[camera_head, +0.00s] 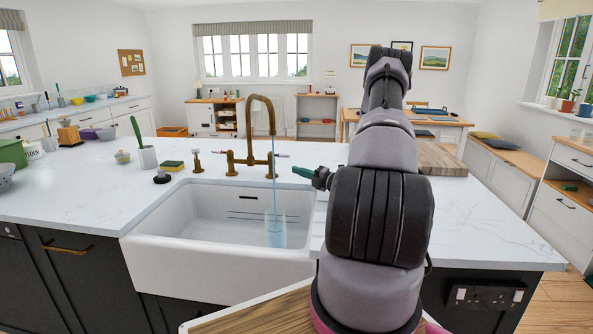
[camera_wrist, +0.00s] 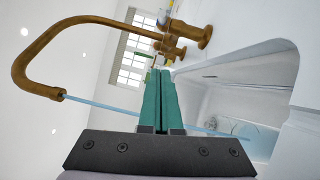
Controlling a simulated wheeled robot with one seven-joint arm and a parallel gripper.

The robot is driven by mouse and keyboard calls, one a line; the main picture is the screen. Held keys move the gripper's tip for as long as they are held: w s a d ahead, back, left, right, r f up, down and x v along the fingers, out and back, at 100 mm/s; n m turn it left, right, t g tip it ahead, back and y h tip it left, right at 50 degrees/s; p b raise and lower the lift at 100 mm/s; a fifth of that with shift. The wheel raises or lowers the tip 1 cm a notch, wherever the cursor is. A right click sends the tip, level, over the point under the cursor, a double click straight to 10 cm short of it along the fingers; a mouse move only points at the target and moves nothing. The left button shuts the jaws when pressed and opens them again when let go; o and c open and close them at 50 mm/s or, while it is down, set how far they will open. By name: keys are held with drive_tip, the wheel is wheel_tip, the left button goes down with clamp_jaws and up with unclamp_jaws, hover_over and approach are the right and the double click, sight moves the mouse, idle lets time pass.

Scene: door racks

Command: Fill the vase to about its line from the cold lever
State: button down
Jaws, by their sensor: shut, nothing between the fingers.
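The clear glass vase (camera_head: 275,232) stands in the white sink (camera_head: 180,248) under the spout, with pale blue water in it. Its fill line cannot be told apart. The brass tap (camera_head: 272,115) runs a thin blue stream (camera_head: 275,195) into the vase. A tap lever (camera_head: 283,155) with a pale end sticks out right of the spout; a brass lever (camera_head: 230,160) is on the left. My gripper (camera_head: 297,171), with green fingers, is shut and empty just right of the tap. In the wrist view its fingertips (camera_wrist: 161,72) point towards the tap body (camera_wrist: 185,35); contact cannot be told.
A brass side fitting (camera_head: 197,160), a sponge (camera_head: 174,166) and a pot with a green-handled brush (camera_head: 147,156) stand left of the tap. A wooden board (camera_head: 440,160) lies on the right worktop. The worktop in front of it is clear.

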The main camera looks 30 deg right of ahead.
sight(277, 156)
drive_tip(key=shift+w+a+r, duration=0.15)
drive_tip(key=shift+w+r, duration=0.05)
drive_tip(key=shift+w, duration=1.45)
drive_tip(key=shift+w+a+r, duration=0.1)
drive_tip(key=shift+w+r, duration=0.05)
drive_tip(key=shift+w, duration=1.45)
drive_tip(key=shift+w+a+r, duration=0.15)
drive_tip(key=shift+w+r, duration=0.05)
drive_tip(key=shift+w, duration=1.45)
drive_tip(key=shift+w+d, duration=0.15)
drive_tip(key=shift+d, duration=0.2)
drive_tip(key=shift+w+d+n+g+y, duration=0.45)
drive_tip(key=shift+d+n+y, duration=0.15)
drive_tip(key=shift+d+y, duration=0.15)
